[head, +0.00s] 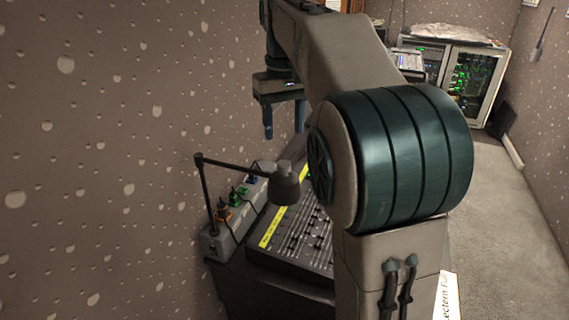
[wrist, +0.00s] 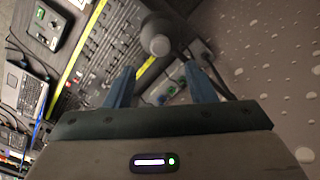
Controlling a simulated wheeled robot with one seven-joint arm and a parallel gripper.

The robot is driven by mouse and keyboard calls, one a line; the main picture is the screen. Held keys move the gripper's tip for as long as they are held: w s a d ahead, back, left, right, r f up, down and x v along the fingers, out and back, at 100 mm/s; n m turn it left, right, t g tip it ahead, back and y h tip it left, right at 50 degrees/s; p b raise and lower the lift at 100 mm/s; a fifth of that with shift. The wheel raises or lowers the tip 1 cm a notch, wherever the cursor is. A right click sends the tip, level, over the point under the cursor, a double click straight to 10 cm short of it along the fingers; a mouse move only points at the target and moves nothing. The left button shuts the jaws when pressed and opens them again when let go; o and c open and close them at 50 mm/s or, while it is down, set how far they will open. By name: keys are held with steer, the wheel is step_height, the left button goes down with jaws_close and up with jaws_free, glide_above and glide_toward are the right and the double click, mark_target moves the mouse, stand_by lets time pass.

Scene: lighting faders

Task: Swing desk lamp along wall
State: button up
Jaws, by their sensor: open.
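The desk lamp (head: 285,186) is grey, with a shade at the end of a thin jointed arm. In the head view its post stands by the left wall and its arm reaches right, so the shade hangs over the edge of the mixing desk. In the wrist view the round lamp head (wrist: 158,40) lies beyond the fingertips, near the middle top. My gripper (head: 284,133) points down with two blue fingers apart and empty. It is behind and above the lamp in the head view. The fingers also show in the wrist view (wrist: 157,80), touching nothing that I can see.
A fader desk (head: 300,245) with yellow strips lies under the lamp. A power strip (head: 232,225) with coloured plugs sits along the speckled wall (head: 100,150). Equipment racks (head: 465,75) stand at the back right. Carpeted floor (head: 500,220) is clear at right.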

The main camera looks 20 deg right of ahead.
mark_target(284, 163)
step_height(284, 163, down, 10)
steer(key=shift+r, duration=0.1)
stand_by(0.4)
jaws_close()
steer(key=shift+s+a, duration=0.1)
